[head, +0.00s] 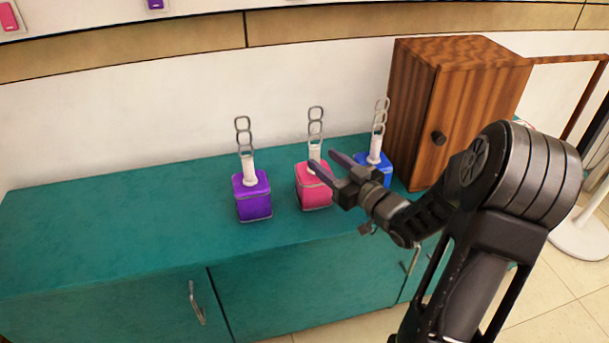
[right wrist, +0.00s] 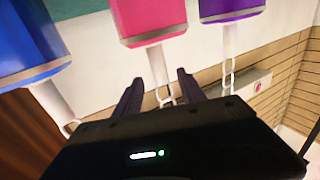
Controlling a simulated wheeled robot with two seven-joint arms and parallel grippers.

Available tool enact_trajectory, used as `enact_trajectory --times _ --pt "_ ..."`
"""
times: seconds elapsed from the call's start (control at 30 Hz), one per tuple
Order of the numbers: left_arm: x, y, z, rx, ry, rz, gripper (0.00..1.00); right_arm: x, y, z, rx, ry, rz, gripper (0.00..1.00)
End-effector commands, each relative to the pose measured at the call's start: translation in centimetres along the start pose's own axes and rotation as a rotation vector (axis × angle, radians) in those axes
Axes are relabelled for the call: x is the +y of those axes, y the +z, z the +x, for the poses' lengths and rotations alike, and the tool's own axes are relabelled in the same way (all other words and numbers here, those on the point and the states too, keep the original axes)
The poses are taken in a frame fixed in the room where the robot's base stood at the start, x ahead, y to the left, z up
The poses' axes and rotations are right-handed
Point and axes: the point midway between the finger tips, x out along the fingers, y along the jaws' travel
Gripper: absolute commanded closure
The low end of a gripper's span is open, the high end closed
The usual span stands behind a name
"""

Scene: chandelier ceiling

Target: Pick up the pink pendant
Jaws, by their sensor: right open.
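The pink pendant (head: 313,187) stands upright on the teal cabinet top, between the purple pendant and the blue pendant. It has a pink block, a white neck and a grey chain on top. My right gripper (head: 322,160) is open, its fingers by the pink pendant's neck in the head view and partly covering it. In the right wrist view, which is upside down, the pink pendant (right wrist: 148,18) hangs ahead of the open fingers (right wrist: 160,88), and its white neck reaches down between them. I cannot tell whether they touch it. My left gripper is not in view.
The purple pendant (head: 252,197) stands to the left and the blue pendant (head: 376,167) close to the right, partly behind my gripper. A wooden box (head: 470,90) with a dark knob stands at the back right. The teal top (head: 100,220) is clear on the left.

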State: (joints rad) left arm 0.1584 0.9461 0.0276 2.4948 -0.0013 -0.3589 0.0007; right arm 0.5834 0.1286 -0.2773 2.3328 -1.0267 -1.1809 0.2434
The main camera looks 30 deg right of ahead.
Motion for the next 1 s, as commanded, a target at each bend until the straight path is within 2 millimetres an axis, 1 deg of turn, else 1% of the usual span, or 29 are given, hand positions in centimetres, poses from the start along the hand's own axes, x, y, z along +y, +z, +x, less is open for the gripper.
enact_trajectory --times 0.27,0.37,0.53,0.87,1.0 --pt "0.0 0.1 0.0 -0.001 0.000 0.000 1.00 0.0 0.0 0.1 0.000 0.000 0.001 0.53" --pt "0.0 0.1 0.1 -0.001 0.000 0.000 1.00 0.0 0.1 0.7 0.000 -0.001 0.000 0.53" --pt "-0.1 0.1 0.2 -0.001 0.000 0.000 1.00 -0.1 0.1 2.4 -0.001 -0.002 0.001 0.53" --pt "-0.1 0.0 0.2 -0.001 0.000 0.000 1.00 0.0 0.0 2.7 0.000 0.000 0.000 0.53" --pt "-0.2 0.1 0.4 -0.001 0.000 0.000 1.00 -0.1 0.1 3.8 -0.001 -0.001 0.001 0.53"
